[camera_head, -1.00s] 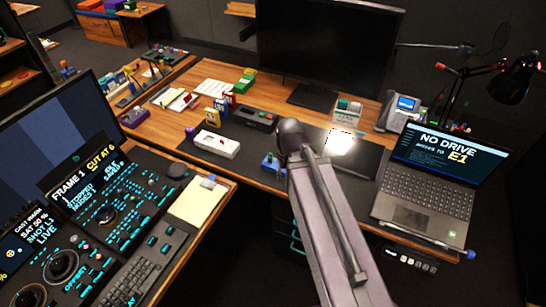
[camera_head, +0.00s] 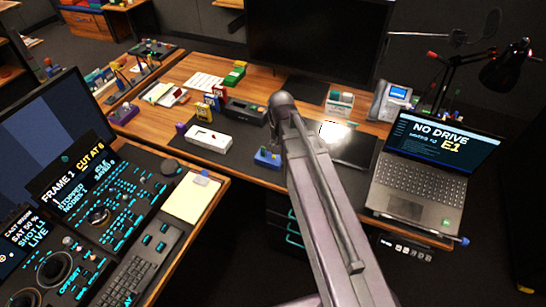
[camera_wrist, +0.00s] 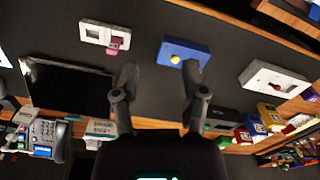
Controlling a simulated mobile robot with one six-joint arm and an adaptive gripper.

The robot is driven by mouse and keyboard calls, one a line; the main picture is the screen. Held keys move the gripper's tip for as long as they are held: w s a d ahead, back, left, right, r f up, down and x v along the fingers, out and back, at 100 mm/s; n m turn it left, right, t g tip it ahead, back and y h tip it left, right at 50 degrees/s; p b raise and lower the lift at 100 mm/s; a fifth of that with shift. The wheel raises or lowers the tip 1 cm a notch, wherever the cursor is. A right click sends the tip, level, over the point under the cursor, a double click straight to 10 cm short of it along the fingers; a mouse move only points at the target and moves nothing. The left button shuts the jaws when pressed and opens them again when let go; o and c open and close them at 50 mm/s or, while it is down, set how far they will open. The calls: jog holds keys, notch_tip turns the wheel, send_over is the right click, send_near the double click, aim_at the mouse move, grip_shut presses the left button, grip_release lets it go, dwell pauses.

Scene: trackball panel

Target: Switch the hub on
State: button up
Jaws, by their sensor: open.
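No label reading "hub" can be made out, so I cannot tell which device it is. In the wrist view, my gripper (camera_wrist: 160,80) is open and empty above the dark desk mat. A white box with a pink-red switch (camera_wrist: 98,36) lies beyond the left finger. A blue box with a yellow button (camera_wrist: 174,52) lies near the right finger; it also shows beside my arm in the head view (camera_head: 265,159). A longer white box with a red part (camera_wrist: 262,76) is farther right, and at the mat's left in the head view (camera_head: 208,138). My arm hides part of the mat there.
A laptop (camera_head: 412,208) reading "NO DRIVE" and "E1" stands at the right. A dark flat tablet (camera_head: 352,150) lies beside it. A phone (camera_head: 390,102), a monitor (camera_head: 315,40) and small coloured boxes line the back. A control console (camera_head: 110,205) stands at the left.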

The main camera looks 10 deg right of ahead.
aim_at(274, 156)
jog(key=w+m, duration=0.3)
jog(key=w, duration=0.5)
jog(key=shift+w+m, duration=0.25)
jog(key=shift+m, duration=0.15)
jog(key=shift+f, duration=0.2)
notch_tip(274, 156, down, 14)
jog(key=b, duration=1.3)
jog(key=shift+r+b, duration=0.2)
jog(key=shift+b, duration=0.2)
grip_shut()
